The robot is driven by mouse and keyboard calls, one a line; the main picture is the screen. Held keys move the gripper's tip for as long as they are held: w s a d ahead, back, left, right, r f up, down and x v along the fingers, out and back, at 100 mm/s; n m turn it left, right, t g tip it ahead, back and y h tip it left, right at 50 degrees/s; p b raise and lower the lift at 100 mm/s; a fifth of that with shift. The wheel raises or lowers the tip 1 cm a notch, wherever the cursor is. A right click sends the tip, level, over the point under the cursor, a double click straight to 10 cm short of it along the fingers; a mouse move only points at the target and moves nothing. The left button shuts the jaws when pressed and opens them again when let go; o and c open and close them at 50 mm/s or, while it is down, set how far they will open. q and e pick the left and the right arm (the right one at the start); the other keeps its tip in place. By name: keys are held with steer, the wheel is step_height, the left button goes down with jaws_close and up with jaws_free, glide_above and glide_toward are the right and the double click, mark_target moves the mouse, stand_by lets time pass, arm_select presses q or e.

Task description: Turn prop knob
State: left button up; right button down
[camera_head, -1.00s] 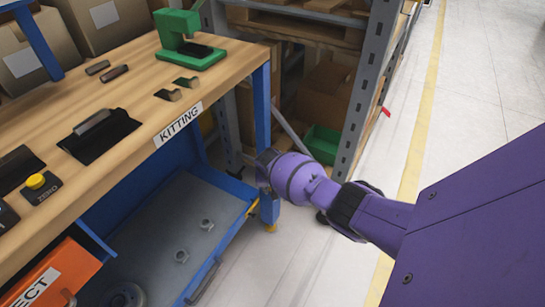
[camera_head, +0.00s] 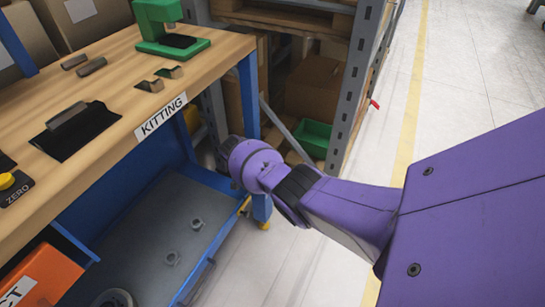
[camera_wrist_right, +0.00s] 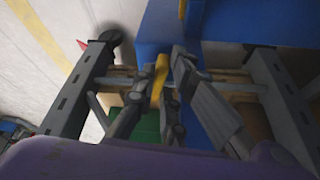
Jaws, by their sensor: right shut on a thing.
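My right gripper (camera_wrist_right: 173,78) shows in the right wrist view, its fingers closed around a narrow yellow piece, which looks like the prop knob (camera_wrist_right: 159,74). The yellow piece stands beside the blue bench frame (camera_wrist_right: 212,75). In the head view, my purple right wrist is beside the bench's front right leg and hides most of the gripper and the grip. Small yellow parts show near that leg, but I cannot tell which one is the knob. My left gripper is in neither view.
The wooden bench top (camera_head: 105,105) carries a green stand (camera_head: 168,28) and small dark parts. Below it is a grey tray (camera_head: 150,240) with several nuts, beside an orange bin (camera_head: 40,275). A grey rack (camera_head: 355,85) stands behind. Floor to the right is clear.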

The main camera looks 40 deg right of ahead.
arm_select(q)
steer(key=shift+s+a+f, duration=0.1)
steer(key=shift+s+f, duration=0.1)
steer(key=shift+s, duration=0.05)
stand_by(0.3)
arm_select(e)
steer(key=c, duration=1.8)
jaws_free()
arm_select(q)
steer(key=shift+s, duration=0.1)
